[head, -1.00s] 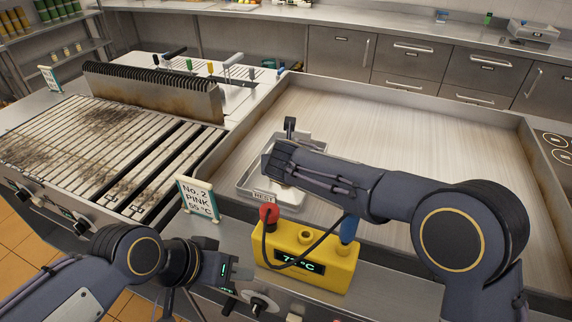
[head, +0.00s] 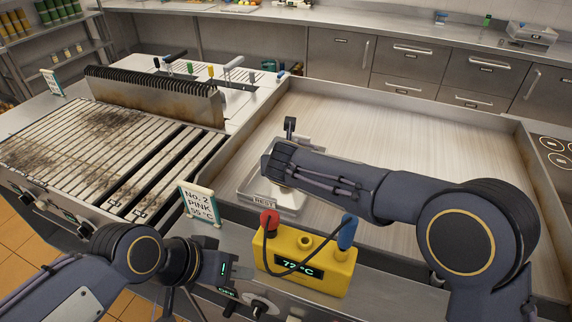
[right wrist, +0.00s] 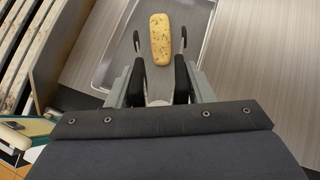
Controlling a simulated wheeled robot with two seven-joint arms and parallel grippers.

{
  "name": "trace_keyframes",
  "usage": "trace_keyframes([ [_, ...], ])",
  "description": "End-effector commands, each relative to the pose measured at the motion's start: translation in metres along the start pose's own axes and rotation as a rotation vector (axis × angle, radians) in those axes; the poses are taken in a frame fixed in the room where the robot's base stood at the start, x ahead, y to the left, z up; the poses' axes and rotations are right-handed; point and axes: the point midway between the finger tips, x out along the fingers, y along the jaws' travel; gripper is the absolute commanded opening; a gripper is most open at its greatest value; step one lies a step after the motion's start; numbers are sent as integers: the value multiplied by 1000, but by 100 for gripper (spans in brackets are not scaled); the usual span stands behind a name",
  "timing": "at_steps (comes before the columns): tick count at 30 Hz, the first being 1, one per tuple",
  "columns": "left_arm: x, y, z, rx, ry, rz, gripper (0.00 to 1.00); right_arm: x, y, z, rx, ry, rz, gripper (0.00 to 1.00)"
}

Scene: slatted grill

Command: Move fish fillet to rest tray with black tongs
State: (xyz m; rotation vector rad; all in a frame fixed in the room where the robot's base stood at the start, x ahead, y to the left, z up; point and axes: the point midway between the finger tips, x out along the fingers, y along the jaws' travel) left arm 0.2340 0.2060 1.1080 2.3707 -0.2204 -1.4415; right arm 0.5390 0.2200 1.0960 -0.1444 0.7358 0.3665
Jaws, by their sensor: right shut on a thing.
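The fish fillet (right wrist: 160,38) is pale yellow with dark flecks and lies in the rest tray (right wrist: 118,48) in the right wrist view. The tongs' two arms (right wrist: 137,42) stand apart, one on each side of the fillet, with visible gaps to it. My right gripper (right wrist: 158,92) is shut on the tongs. In the head view, the rest tray (head: 256,184), with its REST label, is partly covered by my right forearm, which hides the fillet and the right gripper. My left arm reaches in at lower left; its fingertips do not show clearly.
A yellow thermometer box (head: 310,268) with red and blue probes stands in front of the tray. A sign (head: 198,203) stands beside it. The slatted grill (head: 90,150) is at left; the wide steel plate (head: 400,125) behind the tray is clear.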

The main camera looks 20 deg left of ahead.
Motion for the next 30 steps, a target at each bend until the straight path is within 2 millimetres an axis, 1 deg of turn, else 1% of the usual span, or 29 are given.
trace_keyframes([
  [5,-5,2,-2,0,0,0,36,-5,0,5,0,-1,0,42],
  [18,-34,16,-17,0,0,0,36,-28,0,30,0,-1,1,42],
  [27,-34,16,-17,0,0,0,36,-28,0,30,0,-1,1,42],
  [28,-34,16,-17,0,0,0,36,-28,0,30,0,-1,1,44],
  [30,-34,16,-17,0,0,0,36,-28,0,30,0,-1,1,34],
])
